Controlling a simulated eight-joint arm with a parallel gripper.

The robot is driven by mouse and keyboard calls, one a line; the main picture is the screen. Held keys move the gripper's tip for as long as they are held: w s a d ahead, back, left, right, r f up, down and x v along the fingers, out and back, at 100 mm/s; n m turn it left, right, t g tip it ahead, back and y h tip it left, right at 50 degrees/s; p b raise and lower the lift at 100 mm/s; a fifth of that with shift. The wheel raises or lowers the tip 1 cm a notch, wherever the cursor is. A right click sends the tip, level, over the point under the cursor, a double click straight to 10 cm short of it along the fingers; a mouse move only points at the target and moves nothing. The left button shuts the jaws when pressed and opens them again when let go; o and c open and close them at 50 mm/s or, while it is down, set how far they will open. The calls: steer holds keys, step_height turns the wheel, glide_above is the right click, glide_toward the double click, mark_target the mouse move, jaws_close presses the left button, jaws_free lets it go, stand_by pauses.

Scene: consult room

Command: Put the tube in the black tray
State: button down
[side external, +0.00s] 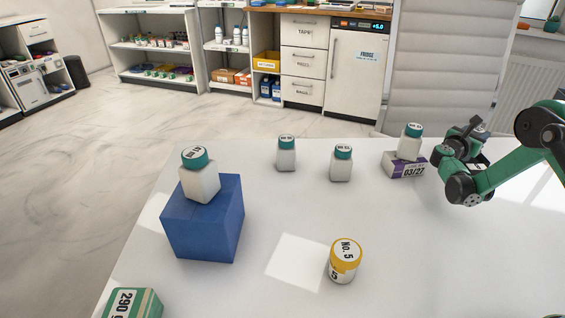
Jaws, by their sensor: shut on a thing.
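My gripper (441,157) is at the right of the white table, close beside a white bottle with a teal cap (409,144) that stands on a purple and white box (404,165). Its fingertips are small and partly hidden by my arm. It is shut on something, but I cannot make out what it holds. I cannot tell whether it touches the bottle or box. I see no tube and no black tray in this view.
A teal-capped bottle (199,177) stands on a blue block (203,222). Two more bottles (286,155) (341,165) stand at the back. A yellow-capped jar (344,262) is at the front, a green box (134,304) at front left. The table's middle (290,215) is clear.

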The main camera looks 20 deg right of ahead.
steer(key=shift+f, duration=0.1)
steer(key=shift+c, duration=2.2)
jaws_free()
steer(key=shift+a, duration=0.35)
steer(key=a, duration=0.3)
steer(key=s+a, duration=0.1)
steer(key=a, duration=0.2)
steer(key=shift+s+a, duration=0.2)
steer(key=shift+a, duration=0.1)
